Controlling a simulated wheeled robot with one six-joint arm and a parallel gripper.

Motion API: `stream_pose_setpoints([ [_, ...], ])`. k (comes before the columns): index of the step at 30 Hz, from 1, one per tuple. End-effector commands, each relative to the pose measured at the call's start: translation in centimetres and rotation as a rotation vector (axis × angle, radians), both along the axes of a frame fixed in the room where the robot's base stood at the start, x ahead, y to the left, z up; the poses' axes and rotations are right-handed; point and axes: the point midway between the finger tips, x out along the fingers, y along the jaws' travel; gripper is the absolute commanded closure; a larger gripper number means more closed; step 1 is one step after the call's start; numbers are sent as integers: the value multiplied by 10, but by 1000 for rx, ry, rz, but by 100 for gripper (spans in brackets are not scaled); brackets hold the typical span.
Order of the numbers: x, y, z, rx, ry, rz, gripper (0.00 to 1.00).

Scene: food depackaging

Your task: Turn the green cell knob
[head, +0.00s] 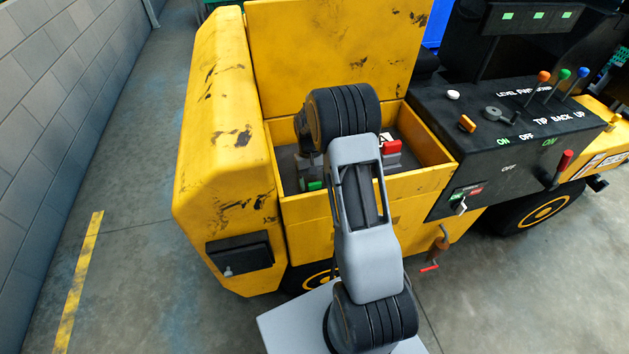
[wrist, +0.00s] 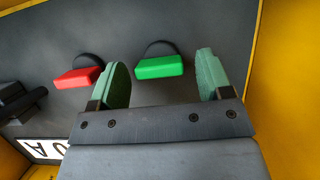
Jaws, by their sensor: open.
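The green knob (wrist: 160,68) is a block-shaped handle on a round black base, set on the grey floor of the yellow compartment. My gripper (wrist: 162,62) is open, with one green-padded finger on each side of the knob. Gaps show between both fingers and the knob, so I see no contact; whether the fingertips are level with it in depth I cannot tell. In the head view, the green knob (head: 314,185) shows partly at the left of my arm, which hides most of the gripper.
A red knob (wrist: 77,76) sits just left of my left finger. A black fitting (wrist: 20,103) and a white label (wrist: 42,148) lie further left. Yellow compartment walls (head: 430,135) and a raised lid (head: 330,45) surround the space. A black control panel (head: 510,150) stands to the right.

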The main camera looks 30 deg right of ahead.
Motion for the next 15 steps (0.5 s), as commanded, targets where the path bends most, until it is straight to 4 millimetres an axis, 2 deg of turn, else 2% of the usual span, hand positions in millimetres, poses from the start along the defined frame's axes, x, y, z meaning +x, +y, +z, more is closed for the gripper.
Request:
stream_pose_setpoints([
  [5,2,-1,3,-1,-1,-1,28],
  [8,6,-1,13,-1,-3,-1,28],
  [15,24,-4,57,-1,-5,0,28],
])
